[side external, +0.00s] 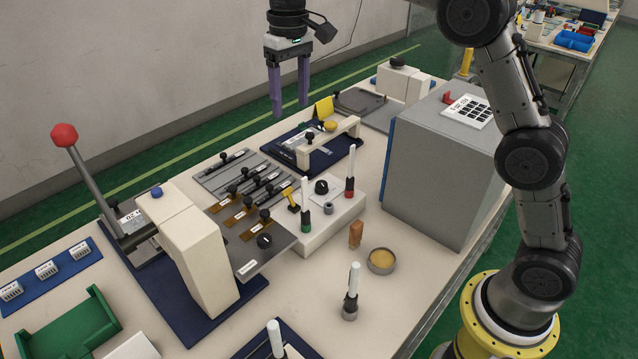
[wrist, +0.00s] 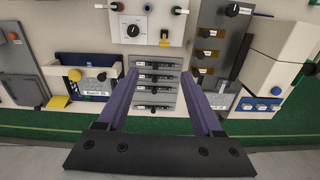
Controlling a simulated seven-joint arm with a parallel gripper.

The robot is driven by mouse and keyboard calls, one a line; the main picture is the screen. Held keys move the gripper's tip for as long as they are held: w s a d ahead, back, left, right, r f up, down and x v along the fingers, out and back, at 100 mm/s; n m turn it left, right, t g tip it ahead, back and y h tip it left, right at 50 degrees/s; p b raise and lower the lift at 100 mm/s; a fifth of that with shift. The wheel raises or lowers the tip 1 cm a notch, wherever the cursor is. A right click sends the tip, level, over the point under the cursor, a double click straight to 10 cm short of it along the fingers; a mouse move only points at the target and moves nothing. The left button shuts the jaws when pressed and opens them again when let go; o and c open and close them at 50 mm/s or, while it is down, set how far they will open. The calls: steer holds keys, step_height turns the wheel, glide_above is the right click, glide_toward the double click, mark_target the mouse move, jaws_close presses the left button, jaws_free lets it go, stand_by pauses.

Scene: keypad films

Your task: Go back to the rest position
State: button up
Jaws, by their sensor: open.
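My gripper (side external: 289,106) hangs above the far edge of the bench in the side external view, with its two purple fingers pointing down. The fingers are apart and nothing is between them. In the wrist view my gripper (wrist: 158,80) also shows open and empty, with the grey film rack (wrist: 153,107) seen between and beyond the fingers. The fingertips are well clear of everything on the bench.
A press with a red-knobbed lever (side external: 66,136) stands at the left. A large grey cabinet (side external: 440,170) with a keypad sheet (side external: 469,110) stands at the right. A cream bridge fixture (side external: 328,143) on a blue mat lies below my gripper. The air around my gripper is free.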

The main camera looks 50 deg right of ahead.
steer(key=s+d+r+t, duration=0.2)
steer(key=s+r, duration=0.5)
steer(key=s, duration=0.2)
steer(key=s+d+t, duration=0.2)
steer(key=s, duration=1.3)
steer(key=s+f+t, duration=0.1)
steer(key=s+f, duration=0.7)
steer(key=f, duration=0.2)
steer(key=shift+s+d+f, duration=0.4)
steer(key=shift+d, duration=0.05)
